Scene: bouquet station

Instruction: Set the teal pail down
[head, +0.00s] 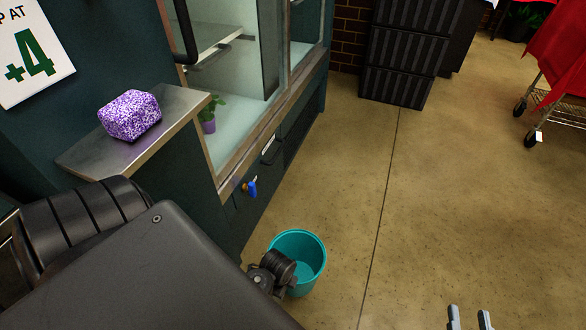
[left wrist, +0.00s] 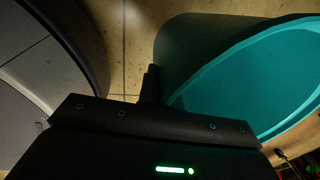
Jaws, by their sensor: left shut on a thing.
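The teal pail (head: 308,250) is in the lower middle of the head view, upright with its open mouth facing up. My left gripper (head: 274,272) is at the pail's near left side, shut on it; my arm hides part of that side. In the left wrist view the pail (left wrist: 215,60) fills the upper right, with its rim beside the dark finger of my left gripper (left wrist: 150,85). I cannot tell whether the pail's bottom touches the floor. My right gripper (head: 470,318) shows only as two fingertips at the bottom edge, apart, with nothing between them.
A dark green cabinet with glass doors (head: 270,50) stands left of the pail. A purple speckled block (head: 130,115) lies on its metal ledge (head: 85,155). Black crates (head: 400,60) and a wheeled rack (head: 570,110) stand farther back. The floor (head: 420,200) right of the pail is clear.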

